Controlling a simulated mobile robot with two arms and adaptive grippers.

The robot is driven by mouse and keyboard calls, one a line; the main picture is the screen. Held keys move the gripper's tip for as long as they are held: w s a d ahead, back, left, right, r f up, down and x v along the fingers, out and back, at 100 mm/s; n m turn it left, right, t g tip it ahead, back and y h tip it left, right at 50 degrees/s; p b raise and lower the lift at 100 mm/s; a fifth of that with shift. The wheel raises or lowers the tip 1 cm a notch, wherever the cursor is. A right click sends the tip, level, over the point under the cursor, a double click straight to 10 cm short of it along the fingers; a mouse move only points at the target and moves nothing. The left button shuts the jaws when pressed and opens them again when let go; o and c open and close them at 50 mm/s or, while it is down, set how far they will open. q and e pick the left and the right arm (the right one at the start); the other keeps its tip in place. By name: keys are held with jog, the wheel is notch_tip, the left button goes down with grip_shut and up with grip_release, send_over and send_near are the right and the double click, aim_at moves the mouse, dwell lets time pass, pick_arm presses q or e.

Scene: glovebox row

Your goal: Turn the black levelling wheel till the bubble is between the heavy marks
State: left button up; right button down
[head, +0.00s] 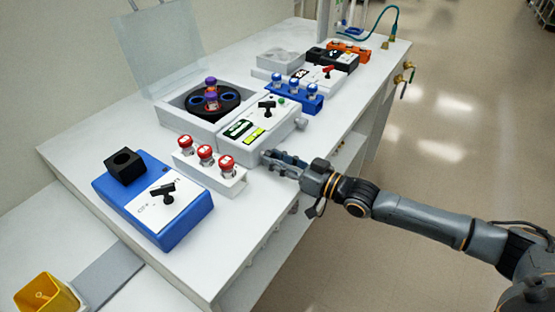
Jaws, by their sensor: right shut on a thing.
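A white centrifuge (227,150) stands on the bench with its clear lid (160,45) raised and purple-capped tubes in its dark rotor (230,105). Its sloped panel has a black knob, a green display and a bright yellow-green strip (254,136) that looks like the bubble level. The bubble and heavy marks are too small to make out. My right gripper (272,158) is at the panel's near right corner, shut on what looks like the black levelling wheel, mostly hidden by the fingers. My left gripper is not in view.
A white rack (239,184) of red-capped vials and a blue device (199,208) stand nearer on the bench. A blue rack (313,105) of blue-capped vials and more instruments stand beyond. A yellow container (45,292) is at the lower left. The aisle at right is clear.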

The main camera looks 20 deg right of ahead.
jog(key=shift+m, duration=0.3)
jog(key=c, duration=1)
grip_release()
jog(key=shift+s+d, duration=0.2)
jog(key=v, duration=1.1)
jog(key=shift+s+d, duration=0.15)
jog(key=shift+s, duration=0.05)
